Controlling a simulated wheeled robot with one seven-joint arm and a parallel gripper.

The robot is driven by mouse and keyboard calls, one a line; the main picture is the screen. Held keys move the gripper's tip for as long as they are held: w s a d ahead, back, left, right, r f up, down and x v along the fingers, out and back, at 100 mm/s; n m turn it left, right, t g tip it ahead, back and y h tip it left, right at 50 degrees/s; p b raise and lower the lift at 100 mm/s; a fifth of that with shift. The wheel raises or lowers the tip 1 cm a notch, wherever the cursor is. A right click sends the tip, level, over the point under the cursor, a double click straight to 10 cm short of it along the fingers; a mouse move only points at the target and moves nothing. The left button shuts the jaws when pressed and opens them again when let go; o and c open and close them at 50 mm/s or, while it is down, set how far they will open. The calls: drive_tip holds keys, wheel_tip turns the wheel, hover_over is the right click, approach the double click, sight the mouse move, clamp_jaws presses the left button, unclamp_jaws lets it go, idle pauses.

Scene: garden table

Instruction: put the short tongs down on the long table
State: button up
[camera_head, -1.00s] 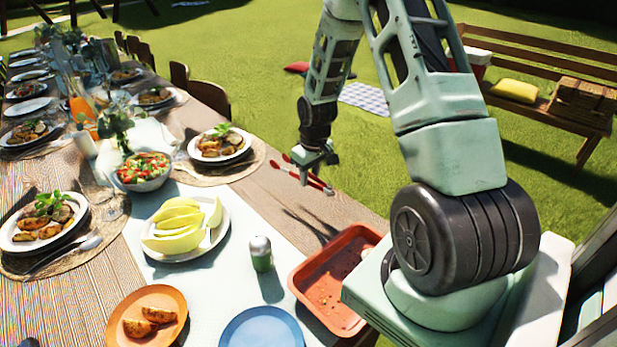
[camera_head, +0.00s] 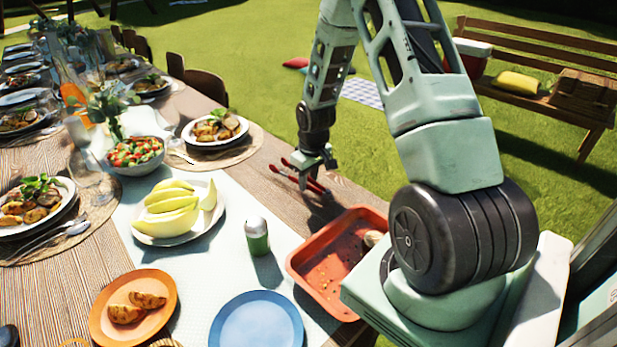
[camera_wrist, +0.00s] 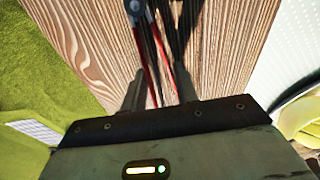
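My gripper (camera_head: 308,172) points down over the bare wooden strip of the long table (camera_head: 262,196), near its right edge. It is shut on the short tongs (camera_head: 301,174), which have red arms. In the wrist view the tongs (camera_wrist: 149,62) run between my two fingers (camera_wrist: 157,90), with a grey end toward the top. Wood planks lie below them, with a dark shadow close beside. The tongs are at or very near the tabletop; I cannot tell whether they touch it.
An orange-red tray (camera_head: 318,287) stands in front of my gripper. A plate of yellow melon slices (camera_head: 205,228), a shaker (camera_head: 257,238) and a plate of food (camera_head: 240,136) lie to the left. Bare wood surrounds the tongs; grass begins past the table edge.

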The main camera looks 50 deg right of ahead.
drive_tip(key=shift+f, duration=0.3)
drive_tip(key=o, duration=0.6)
drive_tip(key=r, duration=0.5)
drive_tip(key=s+r, duration=0.1)
drive_tip(key=r, duration=0.5)
drive_tip(key=s+r, duration=0.1)
drive_tip(key=r, duration=0.5)
drive_tip(key=shift+r+p, duration=0.2)
drive_tip(key=shift+p, duration=0.2)
